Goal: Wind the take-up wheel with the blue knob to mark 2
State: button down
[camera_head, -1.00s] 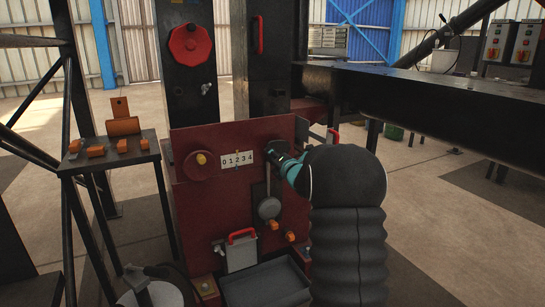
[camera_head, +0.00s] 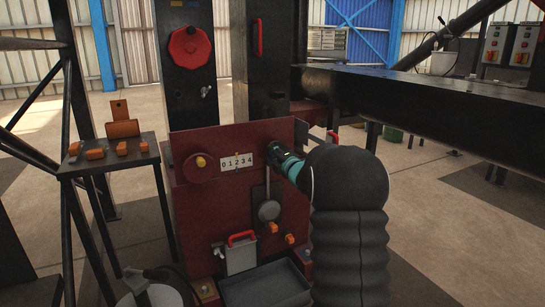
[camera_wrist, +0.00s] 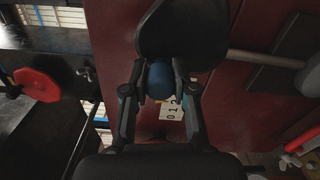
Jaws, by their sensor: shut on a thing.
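The dark take-up wheel (camera_wrist: 185,35) shows in the wrist view. My gripper (camera_wrist: 160,82) is shut on its blue knob (camera_wrist: 160,78), with one finger on each side. In the head view my gripper (camera_head: 279,152) is at the upper right of the red panel (camera_head: 225,205) and hides most of this wheel and the knob. The white scale plate (camera_head: 237,161), marked 0 to 4, is just left of my gripper. Small pointers at its edges are too small to read surely. It is partly covered in the wrist view (camera_wrist: 172,107).
A grey round-ended lever (camera_head: 269,210) hangs below my gripper. A larger red handwheel (camera_head: 190,47) is on the column above. A dark beam (camera_head: 430,100) runs behind my arm at right.

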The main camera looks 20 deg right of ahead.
aim_at(278, 144)
jog(key=m+p, duration=0.1)
jog(key=m, duration=0.1)
jog(key=d+r+m+p, duration=0.1)
jog(key=m, duration=0.2)
jog(key=d+m+p, duration=0.1)
jog(key=m, duration=0.2)
jog(key=shift+d+r+p, duration=0.2)
jog(key=shift+r+p, duration=0.1)
jog(key=shift+r, duration=0.05)
jog(key=shift+d+m+p, duration=0.2)
jog(key=shift+m+p, duration=0.15)
jog(key=shift+m, duration=0.3)
jog(key=shift+d+m+p, duration=0.2)
jog(key=shift+m+p, duration=0.1)
jog(key=shift+m, duration=0.35)
jog(key=c, duration=0.9)
grip_release()
jog(key=s, duration=1.2)
jog(key=shift+d, duration=0.2)
